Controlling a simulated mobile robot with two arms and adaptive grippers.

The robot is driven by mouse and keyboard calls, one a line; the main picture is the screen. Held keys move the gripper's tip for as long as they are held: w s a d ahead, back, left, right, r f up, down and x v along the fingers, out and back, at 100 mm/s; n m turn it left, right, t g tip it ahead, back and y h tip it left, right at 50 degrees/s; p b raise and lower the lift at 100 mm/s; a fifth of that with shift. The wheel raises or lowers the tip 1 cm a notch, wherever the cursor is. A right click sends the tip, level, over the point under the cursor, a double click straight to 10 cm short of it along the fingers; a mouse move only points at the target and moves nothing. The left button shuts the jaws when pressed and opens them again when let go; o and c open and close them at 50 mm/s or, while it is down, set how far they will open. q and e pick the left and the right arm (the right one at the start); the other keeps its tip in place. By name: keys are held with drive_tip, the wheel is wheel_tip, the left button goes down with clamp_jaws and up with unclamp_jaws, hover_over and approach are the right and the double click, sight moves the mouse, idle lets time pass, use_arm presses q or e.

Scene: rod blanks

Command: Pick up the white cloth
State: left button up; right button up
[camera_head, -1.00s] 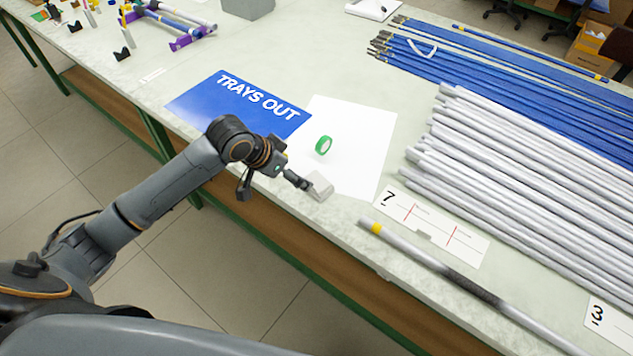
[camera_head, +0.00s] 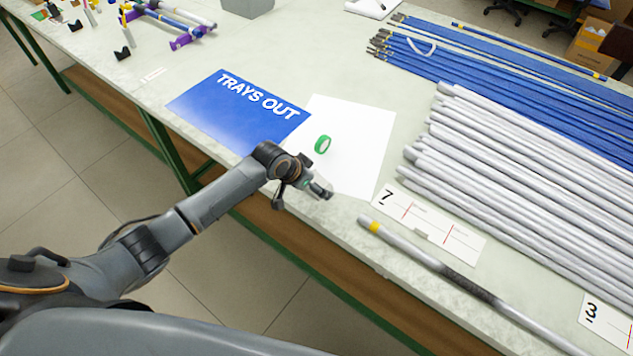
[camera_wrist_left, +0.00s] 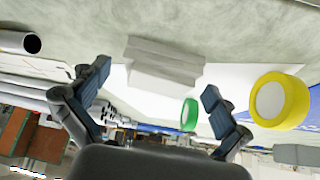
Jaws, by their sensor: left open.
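The white cloth (camera_wrist_left: 160,62) shows in the left wrist view as a folded, pale stack lying on the table, ahead of my jaws and between their lines. My left gripper (camera_wrist_left: 150,90) has its two dark fingers spread wide with nothing between them. In the head view my left gripper (camera_head: 322,191) is over the front edge of the white sheet (camera_head: 362,150), and it hides the cloth there. I cannot tell the exact gap between fingertips and cloth. My right gripper is not in view.
A green tape roll (camera_head: 323,144) stands on the white sheet, and a yellow tape roll (camera_wrist_left: 281,100) shows beside the right finger. The blue "TRAYS OUT" sign (camera_head: 235,108) lies left. A grey rod (camera_head: 470,285) and many grey tubes (camera_head: 530,180) lie right.

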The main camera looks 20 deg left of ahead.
sight(319, 177)
use_arm(q)
drive_tip(key=c, duration=1.1)
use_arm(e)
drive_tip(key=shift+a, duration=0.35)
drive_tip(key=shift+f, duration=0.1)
use_arm(q)
drive_tip(key=shift+r, duration=0.3)
wheel_tip(319, 177, up, 3)
drive_tip(key=shift+a+f+b, duration=0.1)
drive_tip(key=shift+f+b, duration=0.05)
drive_tip(key=shift+b, duration=0.5)
drive_tip(key=shift+s+a+r+b, duration=0.4)
drive_tip(key=shift+s+a+r, duration=1.15)
drive_tip(key=shift+s, duration=0.2)
drive_tip(key=shift+s+a+r+b, duration=0.35)
drive_tip(key=shift+s+a+r, duration=1.1)
drive_tip(key=shift+s+r, duration=0.3)
drive_tip(key=shift+s+a+r+b, duration=0.4)
drive_tip(key=shift+s+a+r, duration=1.15)
drive_tip(key=shift+s, duration=0.2)
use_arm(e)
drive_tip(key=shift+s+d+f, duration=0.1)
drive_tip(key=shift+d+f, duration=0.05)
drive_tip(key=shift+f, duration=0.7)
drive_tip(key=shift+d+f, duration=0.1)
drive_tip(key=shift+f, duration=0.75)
